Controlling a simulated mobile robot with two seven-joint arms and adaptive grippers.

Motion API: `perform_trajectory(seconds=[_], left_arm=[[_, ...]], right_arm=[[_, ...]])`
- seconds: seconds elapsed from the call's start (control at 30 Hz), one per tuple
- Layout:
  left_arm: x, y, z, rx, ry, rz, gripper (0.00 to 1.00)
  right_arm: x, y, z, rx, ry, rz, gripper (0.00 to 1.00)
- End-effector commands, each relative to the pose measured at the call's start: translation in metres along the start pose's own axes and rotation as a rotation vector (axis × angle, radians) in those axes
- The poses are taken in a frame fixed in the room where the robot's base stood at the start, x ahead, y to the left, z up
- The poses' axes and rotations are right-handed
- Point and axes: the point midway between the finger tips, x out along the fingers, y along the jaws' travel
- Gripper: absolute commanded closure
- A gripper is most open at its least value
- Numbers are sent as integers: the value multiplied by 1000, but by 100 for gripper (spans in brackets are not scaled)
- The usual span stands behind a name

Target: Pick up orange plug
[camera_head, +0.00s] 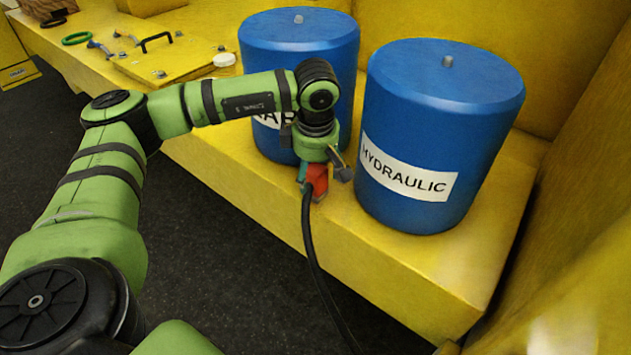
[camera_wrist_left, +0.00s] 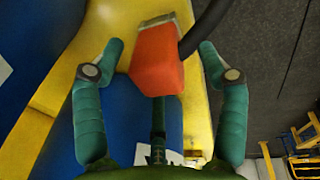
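The orange plug (camera_head: 317,178) is at the front of the yellow ledge, between and in front of the two blue drums. A black cable (camera_head: 309,236) runs from it down toward the floor. My left gripper (camera_head: 322,172) is over the plug from above and partly hides it. In the left wrist view the orange plug (camera_wrist_left: 157,62) lies between the two green fingers of my left gripper (camera_wrist_left: 162,52). The fingers are spread, with a visible gap on each side of the plug. My right gripper is in neither view.
A blue drum labelled HYDRAULIC (camera_head: 430,130) stands just right of my left gripper. Another blue drum (camera_head: 300,50) stands behind it, its label partly hidden by my arm. The yellow ledge (camera_head: 400,255) has clear room in front. A yellow panel with a black handle (camera_head: 157,42) lies far left.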

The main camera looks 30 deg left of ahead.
Motion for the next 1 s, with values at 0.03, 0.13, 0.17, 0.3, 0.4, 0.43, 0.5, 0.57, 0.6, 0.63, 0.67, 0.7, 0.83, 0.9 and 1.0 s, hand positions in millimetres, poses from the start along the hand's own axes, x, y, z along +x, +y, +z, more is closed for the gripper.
perform_trajectory(seconds=[0.03, 0.13, 0.17, 0.3, 0.4, 0.43, 0.5, 0.57, 0.6, 0.63, 0.67, 0.7, 0.83, 0.9, 1.0], left_arm=[[0, 0, 0, 0, 0, 0, 42], [0, 0, 0, -1, 0, 0, 82], [0, 0, 0, -1, 0, 0, 94], [-1, 1, -1, -1, 1, 2, 100], [-1, 0, -1, -2, 1, 1, 100], [-1, 0, -1, -2, 1, 1, 100], [-1, 0, -1, -2, 2, 1, 100], [-2, 1, -1, -2, 2, 1, 100], [-4, 1, -1, -3, 2, 2, 100], [-5, 1, -2, -3, 2, 2, 100], [-7, 2, -2, -3, 2, 2, 100], [-10, 2, -2, -3, 2, 3, 100], [-26, 6, -3, -3, 1, 6, 100], [-40, 8, -4, -3, -1, 9, 100], [-55, 0, 18, 8, -2, 7, 100]], right_arm=[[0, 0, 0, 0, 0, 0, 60], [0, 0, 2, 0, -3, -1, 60], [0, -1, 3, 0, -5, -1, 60], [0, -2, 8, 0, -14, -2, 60], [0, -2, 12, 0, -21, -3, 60], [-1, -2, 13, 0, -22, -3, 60], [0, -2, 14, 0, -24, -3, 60], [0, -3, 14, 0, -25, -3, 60], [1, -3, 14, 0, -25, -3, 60], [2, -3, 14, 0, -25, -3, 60], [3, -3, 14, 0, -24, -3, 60], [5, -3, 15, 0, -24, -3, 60], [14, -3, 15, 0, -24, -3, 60], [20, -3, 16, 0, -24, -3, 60], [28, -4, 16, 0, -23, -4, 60]])
